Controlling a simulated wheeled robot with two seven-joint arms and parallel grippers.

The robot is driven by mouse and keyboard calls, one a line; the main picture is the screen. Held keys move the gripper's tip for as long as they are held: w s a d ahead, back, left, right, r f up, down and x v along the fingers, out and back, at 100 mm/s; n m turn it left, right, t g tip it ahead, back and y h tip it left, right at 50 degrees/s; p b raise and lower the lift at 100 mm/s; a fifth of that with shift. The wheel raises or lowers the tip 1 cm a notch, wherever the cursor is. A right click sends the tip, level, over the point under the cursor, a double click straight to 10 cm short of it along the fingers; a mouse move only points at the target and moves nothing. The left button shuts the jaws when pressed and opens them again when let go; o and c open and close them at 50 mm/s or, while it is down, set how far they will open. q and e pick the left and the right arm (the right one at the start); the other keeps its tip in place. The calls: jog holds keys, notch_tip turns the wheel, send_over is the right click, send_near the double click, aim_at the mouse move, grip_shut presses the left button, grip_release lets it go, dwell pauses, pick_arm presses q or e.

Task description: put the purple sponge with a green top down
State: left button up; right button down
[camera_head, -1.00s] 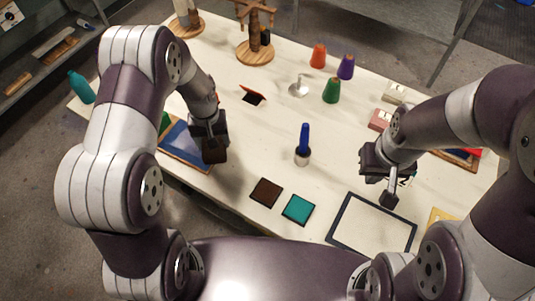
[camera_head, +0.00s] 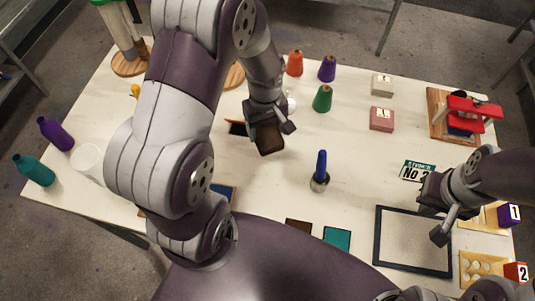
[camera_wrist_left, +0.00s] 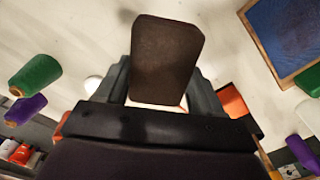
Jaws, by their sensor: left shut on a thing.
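My left gripper (camera_head: 268,125) is shut on a dark brown block (camera_head: 269,139), held above the white table. In the left wrist view the block (camera_wrist_left: 166,58) sticks out beyond the fingers, with one broad plain face showing. I see no purple or green on it, and no purple sponge with a green top shows elsewhere. My right gripper (camera_head: 440,212) hangs near the right corner of the black-framed panel; whether its fingers are apart is unclear.
A blue-handled tool (camera_head: 320,172) stands upright right of my left gripper. Orange (camera_head: 294,63), purple (camera_head: 327,69) and green (camera_head: 322,99) cones stand behind. A black-framed panel (camera_head: 412,268) and a teal square (camera_head: 337,238) lie in front. The table's middle is fairly clear.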

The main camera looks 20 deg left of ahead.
aim_at(264, 141)
pick_arm(q)
jog(key=s+n, duration=0.1)
jog(key=s+d+n, duration=0.1)
jog(key=shift+s+f, duration=0.2)
jog(key=shift+s, duration=0.2)
jog(key=f, duration=0.8)
jog(key=shift+w+a+p, duration=0.2)
jog(key=shift+p, duration=0.2)
jog(key=shift+d+f, duration=0.1)
jog(key=shift+f, duration=0.05)
jog(key=shift+d, duration=0.15)
jog(key=shift+f, duration=0.1)
jog(key=o, duration=1)
pick_arm(e)
jog(key=shift+s+d+r, duration=0.15)
jog(key=shift+d+r, duration=0.15)
jog(key=shift+d, duration=0.3)
